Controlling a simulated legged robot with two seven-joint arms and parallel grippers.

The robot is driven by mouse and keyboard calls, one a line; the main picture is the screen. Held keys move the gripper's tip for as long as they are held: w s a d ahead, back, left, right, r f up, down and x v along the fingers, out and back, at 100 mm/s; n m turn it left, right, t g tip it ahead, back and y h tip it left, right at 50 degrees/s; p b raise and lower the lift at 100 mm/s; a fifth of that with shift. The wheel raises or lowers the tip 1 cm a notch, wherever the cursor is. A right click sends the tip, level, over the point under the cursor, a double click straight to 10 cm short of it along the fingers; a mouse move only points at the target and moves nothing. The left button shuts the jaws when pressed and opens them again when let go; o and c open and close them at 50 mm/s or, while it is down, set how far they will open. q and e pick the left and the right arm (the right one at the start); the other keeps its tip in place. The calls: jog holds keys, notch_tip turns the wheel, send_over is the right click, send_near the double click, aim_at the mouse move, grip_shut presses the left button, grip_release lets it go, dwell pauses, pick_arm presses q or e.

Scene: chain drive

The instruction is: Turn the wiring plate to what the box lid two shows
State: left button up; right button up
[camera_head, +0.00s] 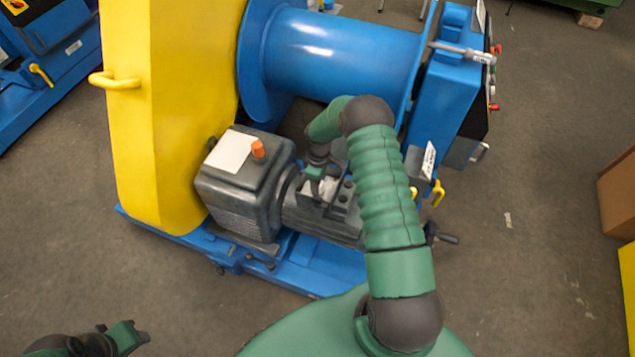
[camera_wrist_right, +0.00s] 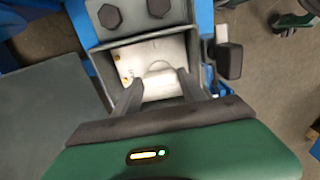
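The wiring plate (camera_wrist_right: 155,62) is a pale plate with small brass-coloured spots at its left, inside an open grey box (camera_wrist_right: 108,62) in the right wrist view. My right gripper (camera_wrist_right: 160,77) has its fingers spread over the plate, with a rounded pale part between them. I cannot tell whether they touch it. In the head view my right gripper (camera_head: 318,175) is over the top of the grey motor (camera_head: 322,218), and the plate is hidden. My left gripper (camera_head: 124,334) is at the lower left, away from the machine; its finger gap is unclear. I cannot identify box lid two.
A grey housing (camera_head: 240,195) with a white sheet and orange knob stands left of the motor. A yellow guard (camera_head: 165,110) and blue drum (camera_head: 340,60) stand behind. A white label (camera_head: 428,160) is near the motor's right end. Floor at right is mostly clear.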

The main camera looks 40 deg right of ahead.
jog(key=o, duration=0.4)
jog(key=shift+d, duration=0.1)
notch_tip(320, 180, up, 17)
jog(key=p, duration=0.2)
jog(key=shift+f, duration=0.15)
